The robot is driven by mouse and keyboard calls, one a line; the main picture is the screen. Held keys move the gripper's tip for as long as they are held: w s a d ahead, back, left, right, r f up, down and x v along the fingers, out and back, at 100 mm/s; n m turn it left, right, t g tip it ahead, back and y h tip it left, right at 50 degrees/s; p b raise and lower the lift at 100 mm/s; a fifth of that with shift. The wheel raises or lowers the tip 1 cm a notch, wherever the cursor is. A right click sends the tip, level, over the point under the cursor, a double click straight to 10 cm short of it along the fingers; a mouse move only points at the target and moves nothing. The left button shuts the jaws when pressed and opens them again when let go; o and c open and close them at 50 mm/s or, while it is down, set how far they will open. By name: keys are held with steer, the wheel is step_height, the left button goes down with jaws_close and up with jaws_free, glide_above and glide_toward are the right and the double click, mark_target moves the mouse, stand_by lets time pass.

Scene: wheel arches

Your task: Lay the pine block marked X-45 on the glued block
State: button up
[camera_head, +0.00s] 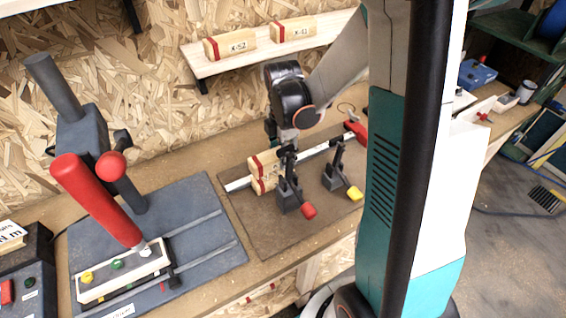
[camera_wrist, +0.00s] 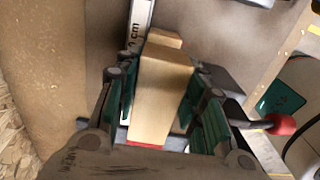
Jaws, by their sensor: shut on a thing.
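A pale pine block (camera_head: 265,161) with a red band is in my gripper (camera_head: 280,150); its marking is too small to read. It sits right above a second pine block (camera_head: 264,184), the lower one, on the brown board. I cannot tell whether the two touch. In the wrist view, the held block (camera_wrist: 163,85) lies between the green-sided fingers of my gripper (camera_wrist: 160,98), which are shut on it. The end of the lower block (camera_wrist: 165,38) shows past it. No glue is visible.
Two black toggle clamps, with a red (camera_head: 309,211) and a yellow tip (camera_head: 355,193), stand right of the blocks. A metal ruler (camera_head: 238,184) crosses the board. Two banded blocks (camera_head: 230,44) lie on the shelf. A red-handled press (camera_head: 95,200) stands left.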

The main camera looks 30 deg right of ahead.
steer(key=shift+f+b, duration=0.45)
steer(key=shift+f, duration=1.3)
steer(key=shift+f, duration=0.1)
steer(key=shift+f, duration=0.15)
steer(key=o, duration=1.1)
step_height(320, 180, up, 12)
steer(key=p, duration=0.3)
steer(key=shift+r, duration=0.25)
